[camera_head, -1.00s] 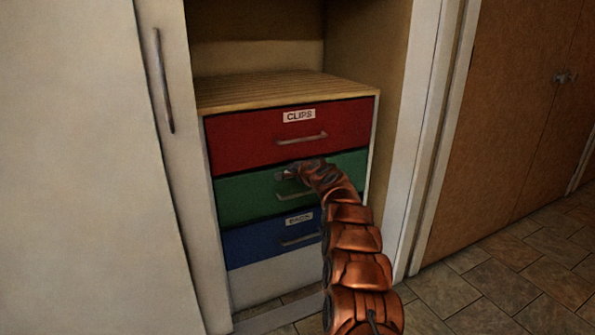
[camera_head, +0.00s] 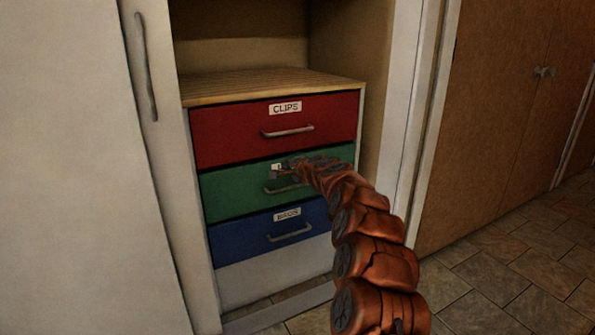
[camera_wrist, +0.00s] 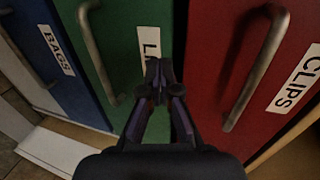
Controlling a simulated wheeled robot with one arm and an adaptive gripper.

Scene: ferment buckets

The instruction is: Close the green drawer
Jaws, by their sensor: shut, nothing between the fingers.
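The green drawer (camera_head: 230,192) is the middle one of three in a cabinet. Its front looks about level with its neighbours; I cannot tell if a small gap is left. It also shows in the wrist view (camera_wrist: 112,45), with a bar handle and a partly hidden white label. My gripper (camera_head: 279,170) is shut and empty, its tips at the upper middle of the green front, just above the handle. In the wrist view my gripper (camera_wrist: 158,72) covers part of the label. The tips are at or very near the front; contact is unclear.
The red CLIPS drawer (camera_head: 230,136) is above and the blue BAGS drawer (camera_head: 240,243) below; both look shut. A tall white door (camera_head: 75,160) stands at left. Brown doors (camera_head: 500,120) are at right, with open tiled floor (camera_head: 510,260) before them.

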